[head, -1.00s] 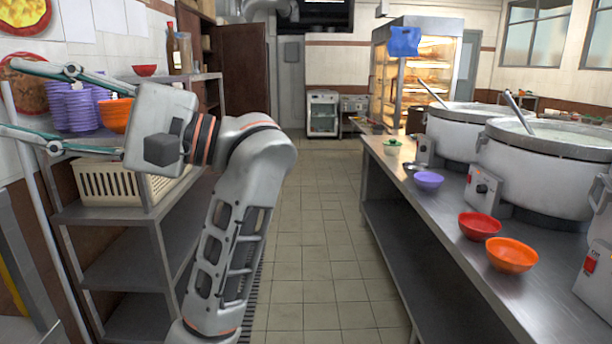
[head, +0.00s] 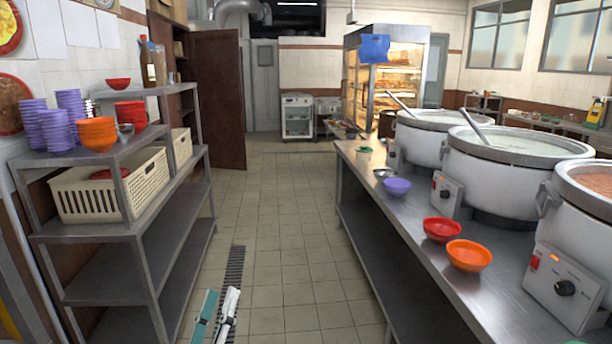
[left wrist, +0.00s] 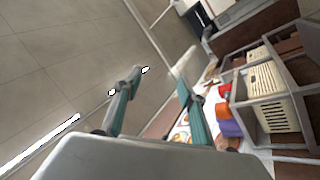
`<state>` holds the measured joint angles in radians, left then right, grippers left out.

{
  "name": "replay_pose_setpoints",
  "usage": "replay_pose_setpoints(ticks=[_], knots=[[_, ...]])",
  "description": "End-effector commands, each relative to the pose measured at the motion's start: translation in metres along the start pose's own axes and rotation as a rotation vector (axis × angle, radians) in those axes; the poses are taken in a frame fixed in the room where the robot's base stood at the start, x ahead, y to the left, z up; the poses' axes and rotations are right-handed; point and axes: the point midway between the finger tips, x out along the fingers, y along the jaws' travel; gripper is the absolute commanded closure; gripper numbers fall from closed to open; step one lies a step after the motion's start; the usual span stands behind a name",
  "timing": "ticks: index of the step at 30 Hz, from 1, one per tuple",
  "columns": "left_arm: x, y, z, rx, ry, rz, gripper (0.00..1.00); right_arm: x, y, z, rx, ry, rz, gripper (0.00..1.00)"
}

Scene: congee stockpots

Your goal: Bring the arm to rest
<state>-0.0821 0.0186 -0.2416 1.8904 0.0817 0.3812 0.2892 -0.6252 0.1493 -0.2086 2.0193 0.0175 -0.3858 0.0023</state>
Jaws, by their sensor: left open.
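My left gripper (head: 221,293) shows at the bottom edge of the head view, low over the tiled floor. Its two teal and grey fingers point up the picture, parted and empty. The rest of my left arm is below the frame. In the left wrist view the two fingers (left wrist: 160,83) stand apart with nothing between them. My right gripper is not in view.
At left stands a metal shelf (head: 118,270) with purple bowls (head: 68,122), orange bowls (head: 97,134) and cream baskets (head: 105,190). At right a counter (head: 420,255) carries large pots (head: 500,178). The tiled aisle (head: 285,220) between them is clear.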

Motion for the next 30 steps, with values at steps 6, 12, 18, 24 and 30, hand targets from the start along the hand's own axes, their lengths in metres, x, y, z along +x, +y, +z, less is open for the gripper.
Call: replay_pose_setpoints(ticks=[6,12,18,24,30], knots=[[-0.116,-0.047,0.088,0.284,-0.425,-0.136,0.59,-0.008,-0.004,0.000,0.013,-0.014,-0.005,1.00],[-0.239,-0.077,0.134,0.495,-0.789,-0.187,0.59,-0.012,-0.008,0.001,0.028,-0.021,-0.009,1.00],[-0.331,-0.090,0.148,0.624,-1.040,-0.189,0.59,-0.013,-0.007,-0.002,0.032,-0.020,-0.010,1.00],[-0.360,-0.094,0.150,0.662,-1.120,-0.184,0.59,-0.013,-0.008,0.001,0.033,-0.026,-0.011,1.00],[-0.360,-0.094,0.150,0.662,-1.120,-0.184,0.59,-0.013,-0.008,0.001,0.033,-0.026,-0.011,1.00]])
